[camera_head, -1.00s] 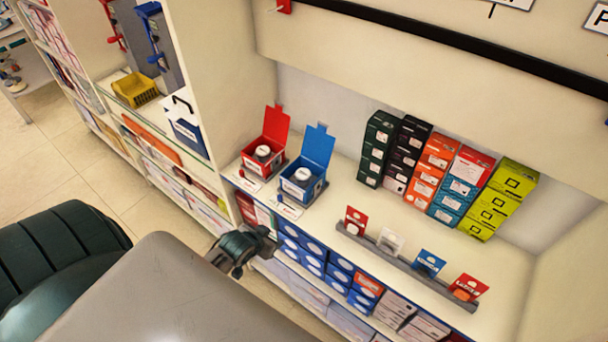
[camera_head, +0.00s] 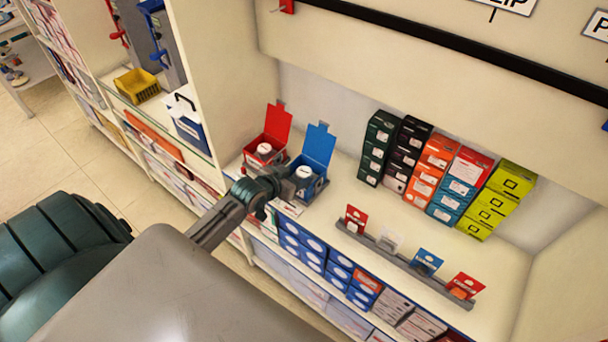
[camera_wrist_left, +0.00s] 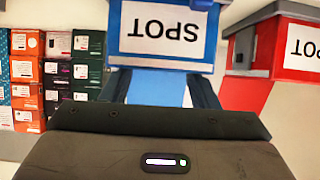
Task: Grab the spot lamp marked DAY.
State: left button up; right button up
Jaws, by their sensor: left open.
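A blue open-lidded box (camera_head: 318,146) and a red open-lidded box (camera_head: 279,121) stand side by side at the left end of the shelf. Each holds a whitish round lamp, one in the blue box (camera_head: 304,172) and one in the red box (camera_head: 264,148). No DAY marking is readable. My left gripper (camera_head: 288,182) is open at the front of the blue box and hides part of it. In the left wrist view, an upside-down SPOT label (camera_wrist_left: 163,29) shows on the blue box, beyond my fingers. My right gripper is not in view.
Stacked cartons (camera_head: 438,168) stand along the shelf's back. A grey strip with several small cards (camera_head: 405,255) lies along its front. A side panel (camera_head: 225,80) rises left of the red box. The shelf's middle is clear.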

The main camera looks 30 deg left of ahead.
aim_at(302, 173)
pick_arm(q)
jog(key=x, duration=0.5)
jog(key=shift+p, duration=0.3)
jog(key=shift+s, duration=0.1)
jog(key=c, duration=0.7)
